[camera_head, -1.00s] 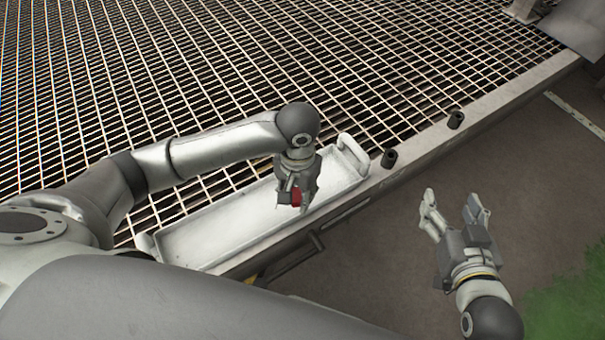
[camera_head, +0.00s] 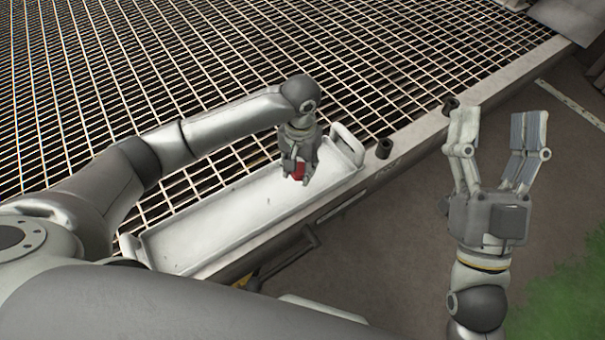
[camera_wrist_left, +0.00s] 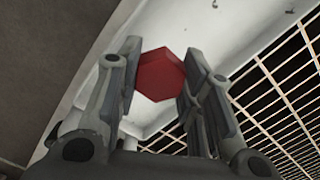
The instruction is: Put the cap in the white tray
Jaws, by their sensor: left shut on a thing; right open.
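The cap is a red six-sided piece (camera_wrist_left: 161,75) held between the fingers of my left gripper (camera_wrist_left: 158,82). In the head view my left gripper (camera_head: 299,172) points down over the right part of the white tray (camera_head: 220,215), with the red cap (camera_head: 299,171) at its fingertips. I cannot tell whether the cap touches the tray floor. The tray is long and shallow, with a handle at each end, and looks otherwise empty. My right gripper (camera_head: 498,140) is open and empty, off to the right over the brown ground.
The tray rests on a metal grating (camera_head: 330,50) beside a pale metal edge beam (camera_head: 420,145). Brown ground lies to the right, with a green patch (camera_head: 570,300) at the lower right.

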